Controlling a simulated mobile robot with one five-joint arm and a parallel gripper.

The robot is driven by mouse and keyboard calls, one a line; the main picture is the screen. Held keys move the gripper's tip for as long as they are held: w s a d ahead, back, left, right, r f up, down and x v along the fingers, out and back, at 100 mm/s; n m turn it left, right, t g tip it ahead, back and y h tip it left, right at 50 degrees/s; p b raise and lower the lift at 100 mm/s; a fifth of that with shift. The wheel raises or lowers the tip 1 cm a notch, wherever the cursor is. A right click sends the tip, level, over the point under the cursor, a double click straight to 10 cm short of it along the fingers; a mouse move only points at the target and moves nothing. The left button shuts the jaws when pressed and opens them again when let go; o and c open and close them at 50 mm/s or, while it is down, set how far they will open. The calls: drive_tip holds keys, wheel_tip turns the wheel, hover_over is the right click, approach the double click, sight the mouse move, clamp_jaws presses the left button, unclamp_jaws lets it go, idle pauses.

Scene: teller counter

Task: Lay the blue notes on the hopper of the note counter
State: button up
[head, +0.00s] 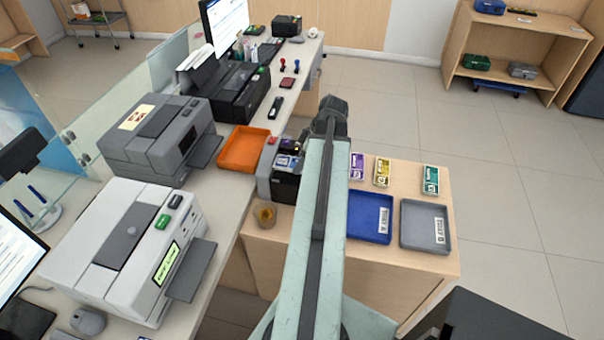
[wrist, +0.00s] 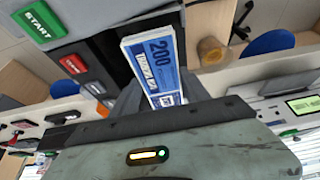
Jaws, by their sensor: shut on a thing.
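The blue notes (wrist: 152,60), a banded bundle marked 200, are in my gripper (wrist: 157,92) in the wrist view; its dark fingers are shut on them. In the head view the blue notes (head: 287,160) show small beside my arm, and the gripper (head: 291,147) is partly hidden. The note counter (head: 265,172) is a small grey and black machine on the wooden side table. In the wrist view the note counter (wrist: 95,18) has a green START button and a red button. The notes are over its dark hopper area; I cannot tell whether they touch it.
An orange tray (head: 244,150) lies left of the counter, and a brown roll (head: 265,214) stands in front. Purple notes (head: 356,166), yellow notes (head: 382,172) and green notes (head: 431,180) lie right of my arm, behind a blue tray (head: 369,216) and a grey tray (head: 425,225).

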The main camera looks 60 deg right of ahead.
wheel_tip(320, 180, down, 4)
drive_tip(key=b, duration=0.4)
drive_tip(key=shift+r+p, duration=0.25)
drive_tip(key=shift+p, duration=0.05)
drive_tip(key=shift+f, duration=0.15)
drive_tip(key=o, duration=1.5)
drive_tip(key=shift+c, duration=0.2)
drive_tip(key=shift+r, duration=0.35)
drive_tip(key=p+v, duration=1.1)
drive_tip(key=shift+s+r, duration=0.1)
drive_tip(key=shift+r, duration=0.3)
drive_tip(key=shift+f, duration=0.1)
